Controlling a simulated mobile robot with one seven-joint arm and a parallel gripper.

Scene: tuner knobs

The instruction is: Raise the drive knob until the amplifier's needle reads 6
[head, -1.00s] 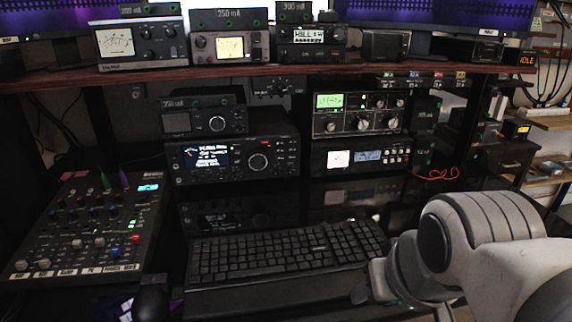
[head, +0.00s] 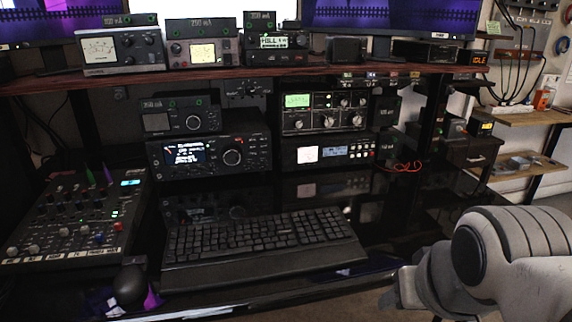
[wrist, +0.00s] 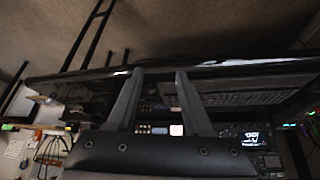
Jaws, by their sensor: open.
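Two stacked units stand at the desk's back, right of centre, in the head view. The upper one (head: 325,112) has a lit green meter and several large knobs. The lower one (head: 336,152) has a small white meter (head: 307,154), a blue display and a row of buttons. I cannot read which is the amplifier, which knob is the drive knob, or where any needle points. My gripper (wrist: 159,72) shows in the wrist view with its two fingers apart and nothing between them. It is away from the units. My arm (head: 500,262) is at the lower right, in front of the desk.
A keyboard (head: 262,238) lies on the desk front, with a mixer (head: 75,215) at left. A radio (head: 208,156) stands left of the stacked units. Several metered boxes sit on the shelf (head: 215,74) above. Red wire (head: 400,166) lies right of the stack. Floor is open at lower right.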

